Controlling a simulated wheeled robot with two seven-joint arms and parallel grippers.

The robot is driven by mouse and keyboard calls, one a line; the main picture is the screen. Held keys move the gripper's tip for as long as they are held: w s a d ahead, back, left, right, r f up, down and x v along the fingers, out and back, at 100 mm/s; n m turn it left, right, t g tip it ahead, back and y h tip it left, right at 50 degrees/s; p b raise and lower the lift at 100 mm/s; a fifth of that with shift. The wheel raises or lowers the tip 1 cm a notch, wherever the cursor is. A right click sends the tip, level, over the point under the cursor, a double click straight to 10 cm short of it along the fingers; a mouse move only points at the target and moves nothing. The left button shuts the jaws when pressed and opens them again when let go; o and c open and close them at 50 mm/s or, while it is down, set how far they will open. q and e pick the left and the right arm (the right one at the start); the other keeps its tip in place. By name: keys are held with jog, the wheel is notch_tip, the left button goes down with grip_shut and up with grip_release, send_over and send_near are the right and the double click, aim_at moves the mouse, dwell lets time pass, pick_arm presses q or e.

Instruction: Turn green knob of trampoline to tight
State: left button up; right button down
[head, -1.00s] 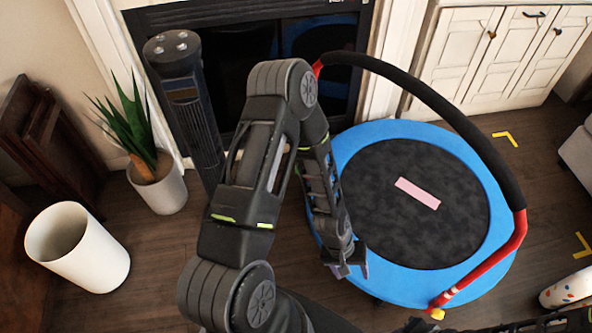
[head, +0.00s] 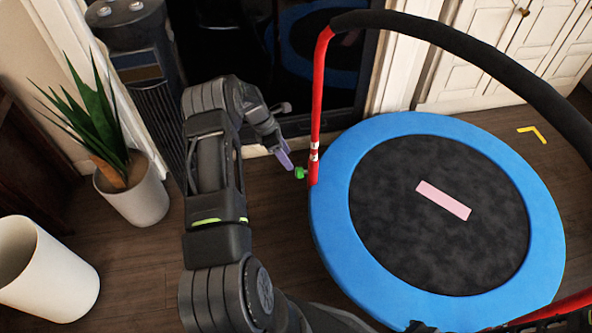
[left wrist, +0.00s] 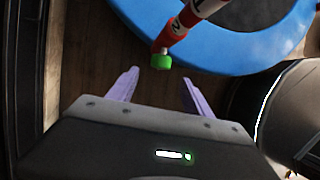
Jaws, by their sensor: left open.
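The trampoline has a blue rim (head: 335,222), a black mat and a red and black handle bar (head: 318,95). The green knob (head: 300,173) sticks out to the left near the foot of the red post. In the left wrist view the green knob (left wrist: 162,62) lies ahead of the fingertips, roughly midway between them. My left gripper (head: 286,160) is just left of the knob, with purple fingers. In the left wrist view its fingers (left wrist: 161,80) are spread apart with nothing between them. My right gripper cannot be made out.
A pink strip (head: 443,200) lies on the mat. A dark fireplace (head: 290,60) stands close behind my left gripper. A tower heater (head: 150,75), a potted plant (head: 133,190) and a white bin (head: 45,275) stand at left. Wood floor is clear left of the trampoline.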

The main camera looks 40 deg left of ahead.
aim_at(296, 169)
pick_arm(q)
jog(key=shift+f, duration=0.1)
jog(key=b+x, duration=0.1)
jog(key=x, duration=0.6)
jog(key=shift+w+d+f+b, duration=0.1)
jog(key=shift+d+f+b, duration=0.1)
jog(key=shift+f+b, duration=0.2)
jog(key=shift+r, duration=0.1)
jog(key=shift+c, duration=0.6)
grip_shut()
